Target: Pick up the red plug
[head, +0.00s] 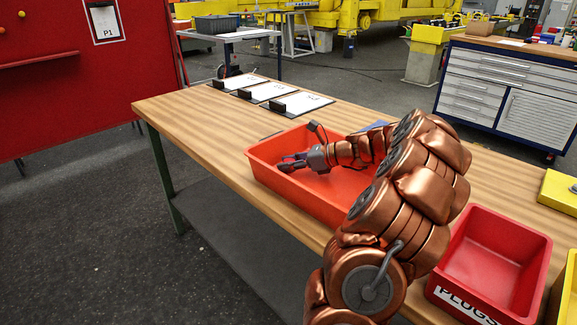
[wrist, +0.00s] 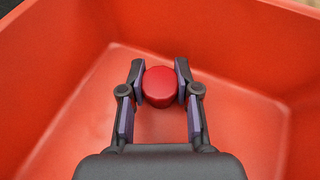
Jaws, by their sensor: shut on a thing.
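The red plug (wrist: 160,87) is a short, rounded red piece in the wrist view. My gripper (wrist: 160,88) is shut on it, with one finger pressed against each side. In the head view my gripper (head: 290,163) is inside the orange bin (head: 285,190), near its left end. The plug is too small and too close to the fingers to make out clearly there. The bin walls surround the gripper in the wrist view. I cannot tell whether the plug touches the bin floor.
A red bin labelled PLUGS (head: 490,262) stands at the right on the wooden table (head: 190,112); its visible inside is empty. Clipboards with papers (head: 270,92) lie at the far end. A yellow object (head: 560,190) is at the right edge. The table's left part is clear.

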